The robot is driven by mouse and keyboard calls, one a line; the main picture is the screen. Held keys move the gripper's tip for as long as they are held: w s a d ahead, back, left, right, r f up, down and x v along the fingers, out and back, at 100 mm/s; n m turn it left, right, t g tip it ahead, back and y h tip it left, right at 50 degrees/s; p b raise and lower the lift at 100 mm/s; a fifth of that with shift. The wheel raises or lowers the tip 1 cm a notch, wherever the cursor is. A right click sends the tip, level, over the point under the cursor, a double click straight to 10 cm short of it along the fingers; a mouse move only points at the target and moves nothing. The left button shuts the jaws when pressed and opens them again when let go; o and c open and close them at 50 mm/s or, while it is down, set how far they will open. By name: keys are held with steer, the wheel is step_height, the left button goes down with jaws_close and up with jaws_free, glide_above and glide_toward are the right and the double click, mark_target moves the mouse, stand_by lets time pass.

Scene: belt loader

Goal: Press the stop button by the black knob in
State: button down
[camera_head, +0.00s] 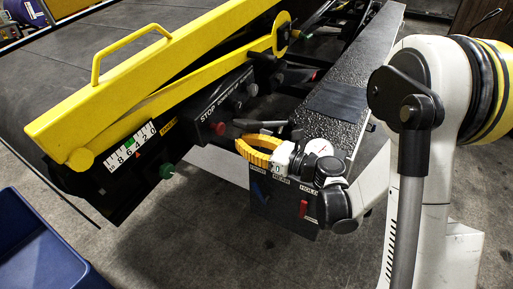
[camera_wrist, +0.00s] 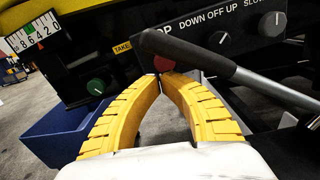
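The red stop button (camera_head: 219,128) sits on the dark control panel under the word STOP. In the wrist view the red button (camera_wrist: 164,63) shows just beyond my fingertips, partly covered by a dark lever. A black knob (camera_head: 237,104) is beside it on the panel; in the wrist view a dark knob (camera_wrist: 219,40) sits to its right. My gripper (camera_head: 239,143) has yellow fingers curved together, tips meeting, with nothing between them. In the wrist view my gripper (camera_wrist: 160,75) points at the button. The head view shows a small gap between tips and button.
A dark lever (camera_wrist: 240,75) slants across the panel close to my fingers. A green knob (camera_head: 167,171) is lower left, near a number scale (camera_head: 132,148). A yellow rail (camera_head: 150,70) runs above the panel. A blue bin (camera_head: 40,250) stands lower left. A lower box carries blue and red switches (camera_head: 303,209).

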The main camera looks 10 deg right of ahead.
mark_target(220, 133)
steer(key=b+x, duration=0.1)
steer(key=x, duration=0.5)
steer(key=shift+b+x, duration=0.3)
steer(key=shift+x, duration=0.75)
steer(key=shift+s, duration=0.1)
